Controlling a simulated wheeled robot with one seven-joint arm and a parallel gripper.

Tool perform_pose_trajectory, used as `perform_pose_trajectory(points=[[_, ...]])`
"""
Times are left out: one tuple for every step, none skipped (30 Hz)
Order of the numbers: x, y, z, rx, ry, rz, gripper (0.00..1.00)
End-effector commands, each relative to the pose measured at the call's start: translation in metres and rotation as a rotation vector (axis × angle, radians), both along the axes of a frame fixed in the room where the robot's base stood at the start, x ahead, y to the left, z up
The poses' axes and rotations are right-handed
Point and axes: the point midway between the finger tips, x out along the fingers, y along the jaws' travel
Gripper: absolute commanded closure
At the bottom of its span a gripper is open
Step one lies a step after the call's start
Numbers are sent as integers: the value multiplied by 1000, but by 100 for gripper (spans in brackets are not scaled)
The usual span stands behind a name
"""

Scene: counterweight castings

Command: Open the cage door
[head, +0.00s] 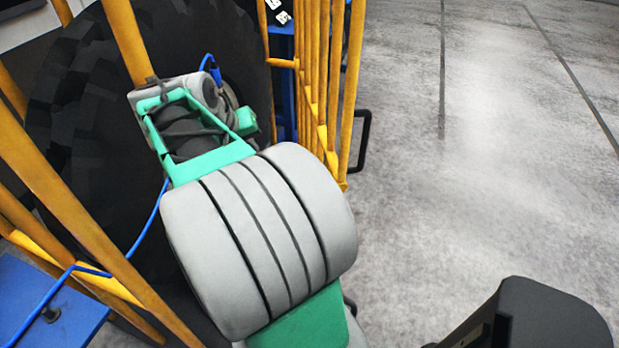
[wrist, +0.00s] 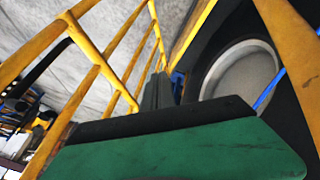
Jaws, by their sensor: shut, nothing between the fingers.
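The yellow barred cage shows in the head view, with a barred panel (head: 325,85) at the right that I take for the door. A black D-shaped handle (head: 366,140) sticks out from its outer right side. In the wrist view yellow bars (wrist: 95,55) cross the left, with a dark bar beside them that may be the handle. My gripper (wrist: 158,88) shows as narrow dark fingers, shut and empty, pointing in among the bars. No contact with the handle is visible. In the head view my arm hides the gripper. I cannot tell whether the door is ajar.
A large black tyre (head: 75,130) fills the cage; its pale hub (wrist: 240,75) shows in the wrist view. More yellow bars (head: 65,210) stand at the left, near my arm. A blue cable (head: 142,232) runs past them.

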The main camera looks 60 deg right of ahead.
Motion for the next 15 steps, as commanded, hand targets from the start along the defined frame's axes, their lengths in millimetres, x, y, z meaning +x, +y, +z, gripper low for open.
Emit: perform_pose_trajectory(points=[[-19,-31,-27,-27,28,-95,100],[-29,-43,-29,-43,42,-136,100],[-39,-55,-30,-58,55,-179,100],[-45,-62,-31,-65,63,-198,100],[-48,-66,-30,-70,68,-212,100],[-51,-69,-31,-73,72,-220,100],[-52,-71,-31,-73,73,-221,100],[-52,-72,-33,-73,73,-221,100],[-53,-75,-37,-73,72,-220,100],[-54,-78,-42,-72,73,-220,100],[-55,-81,-47,-71,74,-221,100],[-56,-86,-53,-71,74,-221,100],[-57,-90,-58,-71,73,-219,100],[-58,-94,-64,-71,73,-220,100],[-59,-99,-71,-71,72,-219,100]])
